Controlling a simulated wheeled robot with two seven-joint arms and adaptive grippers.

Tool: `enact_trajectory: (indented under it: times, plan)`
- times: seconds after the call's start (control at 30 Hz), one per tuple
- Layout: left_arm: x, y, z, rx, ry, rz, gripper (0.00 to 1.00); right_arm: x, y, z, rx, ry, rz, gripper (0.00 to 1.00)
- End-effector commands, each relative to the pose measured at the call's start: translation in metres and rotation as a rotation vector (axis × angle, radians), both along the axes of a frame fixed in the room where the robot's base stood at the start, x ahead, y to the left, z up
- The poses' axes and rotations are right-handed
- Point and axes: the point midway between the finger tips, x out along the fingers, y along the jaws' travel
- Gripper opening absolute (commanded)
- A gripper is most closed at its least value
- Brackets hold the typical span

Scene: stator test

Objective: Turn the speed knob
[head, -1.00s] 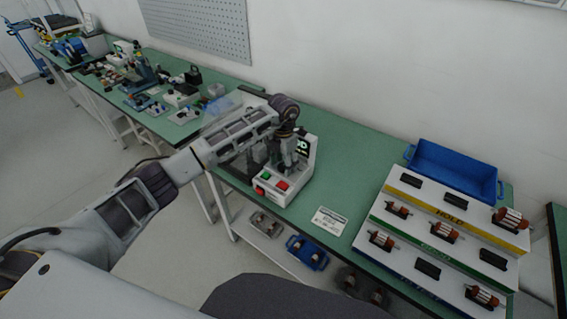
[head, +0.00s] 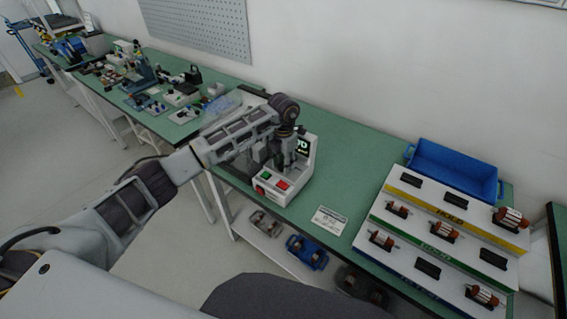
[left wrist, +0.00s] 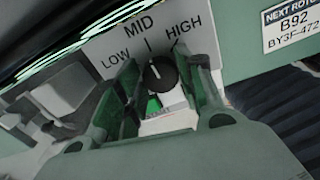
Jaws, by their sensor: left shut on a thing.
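The speed knob (left wrist: 162,74) is black and round with a white pointer line, below a plate (left wrist: 150,45) marked LOW, MID and HIGH. The pointer is near the MID mark. My left gripper (left wrist: 165,92) has its green-padded fingers on both sides of the knob and is shut on it. In the head view, the left gripper (head: 284,158) points down over the white test unit (head: 292,190) and hides the knob. The unit has a green button (head: 267,175), a red button (head: 282,184) and a lit display (head: 302,146). My right gripper is out of view.
A white label card (head: 329,220) lies right of the unit. Further right are a stepped rack (head: 430,215) with several rotors and a blue bin (head: 455,172). The green bench (head: 360,160) between unit and rack is mostly clear. Another cluttered bench stands at left.

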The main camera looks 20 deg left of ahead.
Motion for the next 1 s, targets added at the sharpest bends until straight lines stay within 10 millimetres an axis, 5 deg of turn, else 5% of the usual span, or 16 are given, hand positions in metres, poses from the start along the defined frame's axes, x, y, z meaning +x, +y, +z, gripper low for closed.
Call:
enact_trajectory:
  times: [1.0]
  plan:
    - [0.001, 0.002, 0.001, 0.0, -0.004, 0.662, 0.14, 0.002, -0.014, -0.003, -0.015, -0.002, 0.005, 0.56]
